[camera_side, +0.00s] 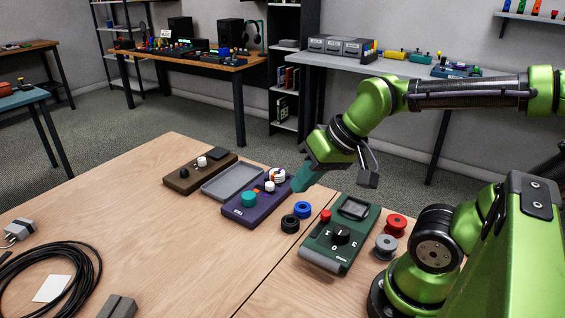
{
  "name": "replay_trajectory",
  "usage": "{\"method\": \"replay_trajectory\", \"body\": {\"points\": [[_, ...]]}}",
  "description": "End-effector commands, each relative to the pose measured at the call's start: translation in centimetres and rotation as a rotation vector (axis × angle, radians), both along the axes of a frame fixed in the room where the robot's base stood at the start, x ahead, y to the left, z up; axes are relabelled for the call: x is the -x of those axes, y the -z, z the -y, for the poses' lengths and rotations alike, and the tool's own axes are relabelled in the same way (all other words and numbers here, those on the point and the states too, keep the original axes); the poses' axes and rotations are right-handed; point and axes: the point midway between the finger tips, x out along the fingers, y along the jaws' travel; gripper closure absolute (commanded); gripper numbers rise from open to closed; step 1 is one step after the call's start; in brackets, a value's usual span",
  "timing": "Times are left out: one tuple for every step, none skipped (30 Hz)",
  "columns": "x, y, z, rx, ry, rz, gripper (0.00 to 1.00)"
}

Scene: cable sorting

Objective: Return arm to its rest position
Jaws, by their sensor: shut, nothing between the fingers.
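My green arm reaches in from the right in the side view. My gripper (305,178) points down and to the left, with its teal fingers shut and nothing visible between them. It hangs by the right end of a purple box (240,212) that carries a teal knob, white knobs and an orange-and-white spool. Whether the fingertips touch this box cannot be told from this angle.
A green device (341,236) with a red button stands right of the gripper. Black (290,223), blue (302,209), red (396,225) and grey (386,246) spools lie near it. A grey tray (232,181), a brown box (190,175) and a black cable coil (97,268) lie left. The front middle is clear.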

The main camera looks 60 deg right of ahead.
Motion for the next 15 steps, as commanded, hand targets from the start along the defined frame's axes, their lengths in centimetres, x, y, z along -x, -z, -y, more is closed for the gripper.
{"method": "replay_trajectory", "body": {"points": [[0.4, -0.6, -0.1, 0.020, -0.018, 0.033, 1.00], [0.6, -0.9, -0.2, 0.023, -0.024, 0.048, 1.00], [0.7, -1.2, -0.4, 0.024, -0.029, 0.063, 1.00], [0.8, -1.5, -0.5, 0.023, -0.032, 0.072, 1.00], [0.8, -1.6, -0.5, 0.023, -0.034, 0.080, 1.00], [0.8, -1.8, -0.6, 0.023, -0.035, 0.085, 1.00], [0.8, -1.8, -0.6, 0.022, -0.037, 0.087, 1.00], [0.8, -1.8, -0.7, 0.022, -0.039, 0.088, 1.00], [0.8, -1.8, -0.7, 0.021, -0.039, 0.086, 1.00], [0.8, -1.8, -0.6, 0.020, -0.038, 0.086, 1.00], [0.8, -1.8, -0.6, 0.020, -0.038, 0.086, 1.00], [0.8, -1.8, -0.6, 0.020, -0.038, 0.086, 1.00], [0.8, -1.8, -0.6, 0.020, -0.037, 0.086, 1.00], [0.8, -1.8, -0.6, 0.020, -0.037, 0.086, 1.00], [0.8, -1.8, -0.6, 0.020, -0.037, 0.086, 1.00]]}}
